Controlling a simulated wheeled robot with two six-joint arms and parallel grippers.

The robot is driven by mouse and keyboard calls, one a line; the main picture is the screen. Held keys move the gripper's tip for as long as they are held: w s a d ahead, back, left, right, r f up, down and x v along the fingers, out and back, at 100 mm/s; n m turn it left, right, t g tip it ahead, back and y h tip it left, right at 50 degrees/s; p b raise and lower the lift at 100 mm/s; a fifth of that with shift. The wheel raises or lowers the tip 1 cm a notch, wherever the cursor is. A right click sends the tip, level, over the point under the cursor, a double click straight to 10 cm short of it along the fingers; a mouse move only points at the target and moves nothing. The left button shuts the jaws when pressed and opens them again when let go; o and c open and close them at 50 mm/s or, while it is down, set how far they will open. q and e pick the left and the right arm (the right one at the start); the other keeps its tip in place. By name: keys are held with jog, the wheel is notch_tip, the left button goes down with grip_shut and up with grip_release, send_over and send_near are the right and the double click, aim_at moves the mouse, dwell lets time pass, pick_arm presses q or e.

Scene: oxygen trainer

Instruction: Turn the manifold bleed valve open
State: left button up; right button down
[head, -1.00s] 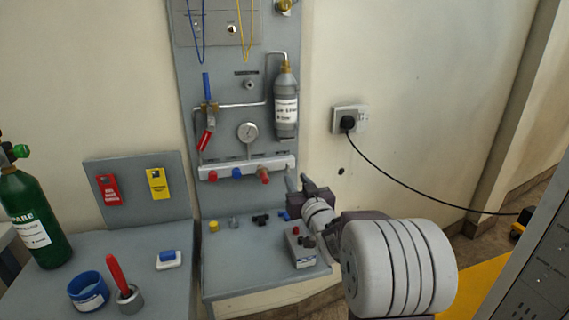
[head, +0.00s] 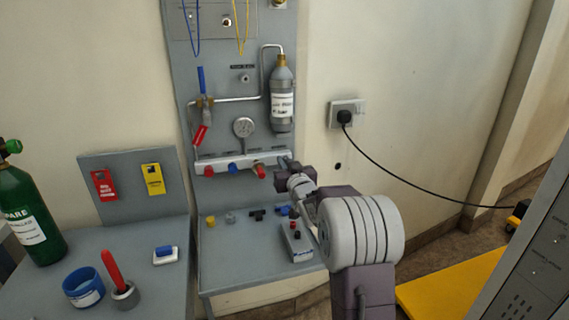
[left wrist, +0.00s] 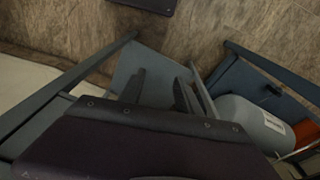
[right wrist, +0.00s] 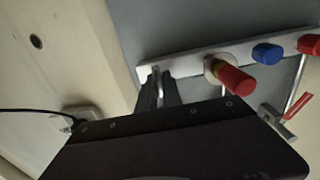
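The pale manifold bar (head: 220,162) is fixed across the grey wall panel, with red, blue and red knobs along it. The bar also shows in the right wrist view (right wrist: 195,62). A small metal part (right wrist: 157,76), which looks like the bleed valve's handle, stands at the bar's end beside the brass-based red knob (right wrist: 236,80). My right gripper (right wrist: 159,88) is at this end, its narrowly spaced fingers on either side of the metal part. Whether they press on it is unclear.
A grey cylinder (head: 282,105) and a gauge (head: 243,127) are above the bar. A small grey box (head: 297,243) and loose fittings lie on the shelf below my right arm. A socket with a black plug (head: 344,116) is on the wall to the right.

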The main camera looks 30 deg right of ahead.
jog(key=shift+f, duration=0.1)
jog(key=n+b, duration=0.2)
jog(key=n, duration=0.1)
jog(key=shift+a+f, duration=0.1)
jog(key=n+b, duration=0.4)
jog(key=n, duration=0.1)
jog(key=shift+a+f+b, duration=0.15)
jog(key=shift+b, duration=0.2)
jog(key=n+b, duration=0.3)
jog(key=n, duration=0.3)
jog(key=n+b, duration=0.4)
jog(key=n, duration=0.2)
jog(key=n+b, duration=0.3)
jog(key=n, duration=0.3)
jog(key=shift+w+f+n, duration=0.1)
jog(key=shift+f+n, duration=0.2)
jog(key=shift+f, duration=0.05)
jog(key=n+b, duration=0.1)
jog(key=n, duration=0.4)
jog(key=shift+b, duration=0.35)
jog(key=shift+d+n+b, duration=0.2)
jog(key=shift+n+b, duration=0.15)
jog(key=shift+n, duration=2.05)
